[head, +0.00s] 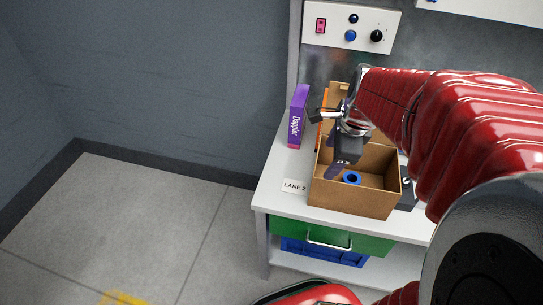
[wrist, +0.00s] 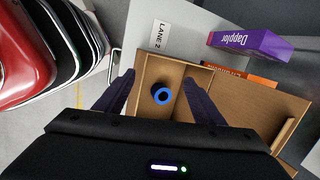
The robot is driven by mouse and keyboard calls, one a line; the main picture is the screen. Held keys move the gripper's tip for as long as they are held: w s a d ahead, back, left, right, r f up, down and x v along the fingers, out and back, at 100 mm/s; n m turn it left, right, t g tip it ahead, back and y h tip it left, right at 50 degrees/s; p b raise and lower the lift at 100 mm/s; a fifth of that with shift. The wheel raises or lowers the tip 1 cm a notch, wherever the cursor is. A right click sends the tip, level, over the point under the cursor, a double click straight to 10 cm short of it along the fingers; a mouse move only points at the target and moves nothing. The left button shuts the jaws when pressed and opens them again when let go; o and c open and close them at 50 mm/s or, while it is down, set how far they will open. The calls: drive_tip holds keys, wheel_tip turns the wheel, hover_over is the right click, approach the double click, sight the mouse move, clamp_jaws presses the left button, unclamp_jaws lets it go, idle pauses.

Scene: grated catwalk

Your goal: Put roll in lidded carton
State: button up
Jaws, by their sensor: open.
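The roll, a small blue ring with a dark centre (head: 352,178), is inside the brown lidded carton (head: 352,198), seemingly on its floor. In the wrist view the roll (wrist: 162,97) shows between my fingers, near the left part of the carton (wrist: 144,70). The carton's lid is open toward the back and shows on the right in the wrist view. My gripper (head: 340,172) is open, pointing down over the carton; the wrist view shows its two dark fingers apart (wrist: 160,92) with nothing held between them.
The carton stands on a pale worktop with a "LANE 2" label (head: 294,186) at its left. A control panel (head: 350,27) is above. A green drawer (head: 345,240) is below.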

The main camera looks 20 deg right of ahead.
drive_tip(key=s+a+r+n+t, duration=0.1)
drive_tip(key=s+a+n, duration=0.3)
drive_tip(key=a+n, duration=0.4)
drive_tip(key=s+a+r+n, duration=0.4)
drive_tip(key=a+n, duration=0.4)
drive_tip(key=n, duration=0.7)
drive_tip(key=shift+s+r+n+t, duration=0.3)
drive_tip(key=shift+s+t, duration=0.1)
